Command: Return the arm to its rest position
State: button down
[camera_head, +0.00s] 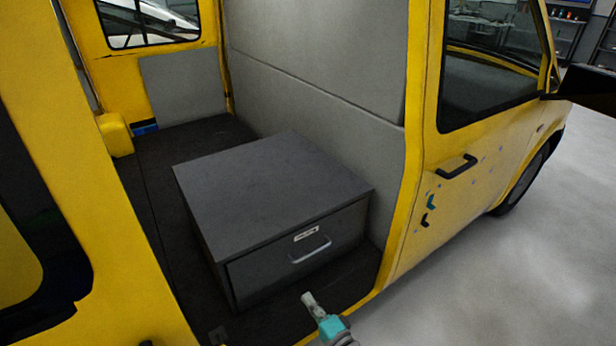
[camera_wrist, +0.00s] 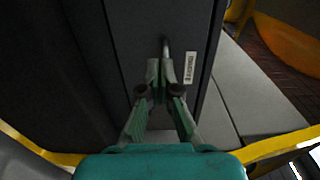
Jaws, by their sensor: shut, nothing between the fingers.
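My gripper (camera_head: 308,299) shows at the bottom of the head view, in front of and below the drawer handle (camera_head: 310,251). Its fingers are together and empty. In the wrist view my gripper (camera_wrist: 160,72) points at the drawer front, with the metal handle (camera_wrist: 165,47) just beyond its fingertips. In the head view the fingertips look apart from the handle. The rest of my arm is mostly out of the picture.
A dark grey drawer box (camera_head: 270,180) with a white label (camera_head: 306,234) sits on the van's black floor; its drawer looks shut. The yellow door frame (camera_head: 408,200) stands right of the box, the yellow door (camera_head: 480,190) beyond. Grey floor (camera_head: 520,270) outside is clear.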

jog(key=s+d+f+n+h, duration=0.15)
jog(key=s+d, duration=0.25)
jog(key=s, duration=0.4)
jog(key=s+d+f+n+g+h, duration=0.1)
jog(key=s+d+f+h, duration=0.25)
jog(key=s, duration=0.55)
jog(key=s+d+f+n+h, duration=0.1)
jog(key=s+d+f+h, duration=0.1)
jog(key=s+d, duration=0.45)
jog(key=s+d+r+n+h, duration=0.3)
jog(key=s+r+n, duration=0.4)
jog(key=s+r, duration=1.2)
jog(key=s+d, duration=0.1)
jog(key=s, duration=0.2)
jog(key=shift+d+r+n+t, duration=0.2)
jog(key=shift+n+t, duration=0.15)
jog(key=shift+t, duration=0.05)
jog(key=shift+s, duration=0.1)
